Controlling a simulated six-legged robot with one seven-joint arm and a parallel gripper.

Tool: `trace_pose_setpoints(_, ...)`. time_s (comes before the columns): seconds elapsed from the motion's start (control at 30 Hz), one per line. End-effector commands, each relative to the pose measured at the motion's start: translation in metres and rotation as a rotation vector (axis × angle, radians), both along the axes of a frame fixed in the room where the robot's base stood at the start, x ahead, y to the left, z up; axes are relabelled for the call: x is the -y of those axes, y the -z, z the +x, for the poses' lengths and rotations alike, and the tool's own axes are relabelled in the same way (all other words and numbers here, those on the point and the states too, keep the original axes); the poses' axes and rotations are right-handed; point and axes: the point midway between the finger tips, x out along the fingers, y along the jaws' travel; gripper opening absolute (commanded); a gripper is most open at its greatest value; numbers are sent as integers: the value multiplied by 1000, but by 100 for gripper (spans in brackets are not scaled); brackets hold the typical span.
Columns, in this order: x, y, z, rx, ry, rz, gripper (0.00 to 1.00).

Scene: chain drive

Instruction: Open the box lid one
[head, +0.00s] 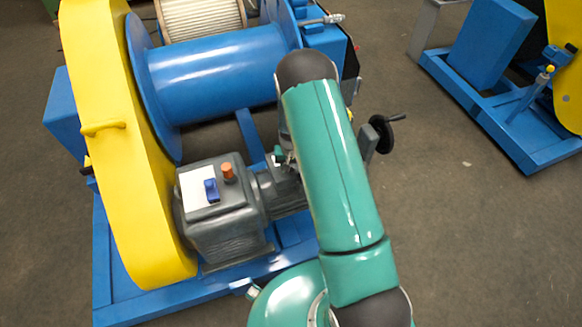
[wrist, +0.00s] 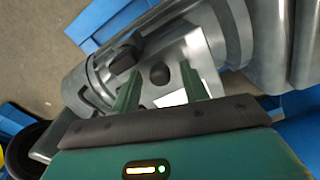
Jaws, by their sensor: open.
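In the head view a grey housing (head: 225,230) has a white panel (head: 198,186) on top, with a blue handle (head: 211,190) and an orange knob (head: 228,172). I cannot tell whether this is box lid one. In the wrist view my gripper (wrist: 157,76) is open, its two green fingers apart over a light grey metal surface (wrist: 190,48). A dark round knob (wrist: 159,73) shows between the fingertips, and a dark block (wrist: 125,60) lies just left of it. I cannot tell whether the fingers touch anything. In the head view my arm hides most of the gripper.
A blue winch drum (head: 215,80) and a yellow guard (head: 125,150) stand on a blue frame (head: 105,270). A black handwheel (head: 380,135) sticks out right of my arm. A second blue machine (head: 490,60) stands at upper right. Brown floor (head: 470,230) between is clear.

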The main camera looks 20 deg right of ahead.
Motion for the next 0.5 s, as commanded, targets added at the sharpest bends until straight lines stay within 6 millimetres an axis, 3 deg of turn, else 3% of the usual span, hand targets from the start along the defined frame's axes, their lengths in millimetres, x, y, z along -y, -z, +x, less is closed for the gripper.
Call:
trace_pose_setpoints(0.23,0,1,0,1,0,0,44)
trace_pose_setpoints(0.43,0,0,0,1,0,0,5)
trace_pose_setpoints(0.5,0,0,0,1,0,0,0)
